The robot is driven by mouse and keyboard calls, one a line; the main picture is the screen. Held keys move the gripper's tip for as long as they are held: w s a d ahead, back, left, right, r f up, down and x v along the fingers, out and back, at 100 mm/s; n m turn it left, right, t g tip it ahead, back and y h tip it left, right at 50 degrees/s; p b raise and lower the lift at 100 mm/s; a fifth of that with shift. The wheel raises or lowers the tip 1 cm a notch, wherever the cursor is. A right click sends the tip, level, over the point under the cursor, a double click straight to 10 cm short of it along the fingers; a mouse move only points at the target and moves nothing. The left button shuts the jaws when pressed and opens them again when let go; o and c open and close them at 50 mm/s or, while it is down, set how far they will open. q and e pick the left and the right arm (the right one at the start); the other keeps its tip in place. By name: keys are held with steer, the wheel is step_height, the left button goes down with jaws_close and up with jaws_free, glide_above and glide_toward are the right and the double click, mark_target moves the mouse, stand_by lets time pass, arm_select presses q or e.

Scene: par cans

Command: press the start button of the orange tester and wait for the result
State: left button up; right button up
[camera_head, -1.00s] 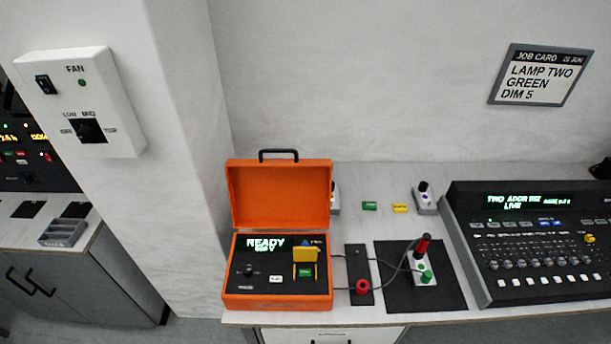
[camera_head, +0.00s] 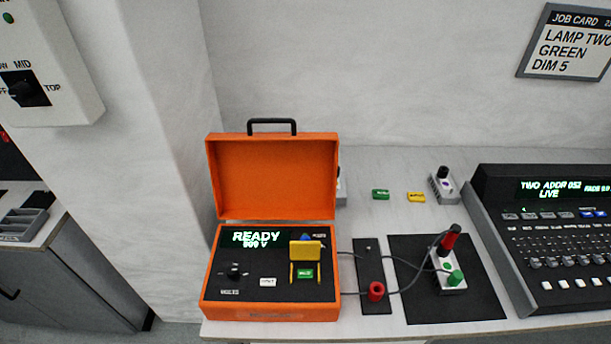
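The orange tester (camera_head: 270,314) stands open on the bench, its lid (camera_head: 270,175) raised. Its display (camera_head: 257,239) reads READY, with a voltage line below that looks like 509 V. On its panel are a black knob (camera_head: 235,271), a small white button (camera_head: 268,282) and a green button or label (camera_head: 305,274). A yellow flap (camera_head: 306,250) stands raised above the green part. I cannot read the small lettering that would name the start button. Neither of my grippers is in view.
A black strip with a red socket (camera_head: 376,291) and a dark mat (camera_head: 485,305) with a lamp unit (camera_head: 449,277) lie right of the tester, joined by cables. A lighting console (camera_head: 555,230) stands at right. A pillar rises at left.

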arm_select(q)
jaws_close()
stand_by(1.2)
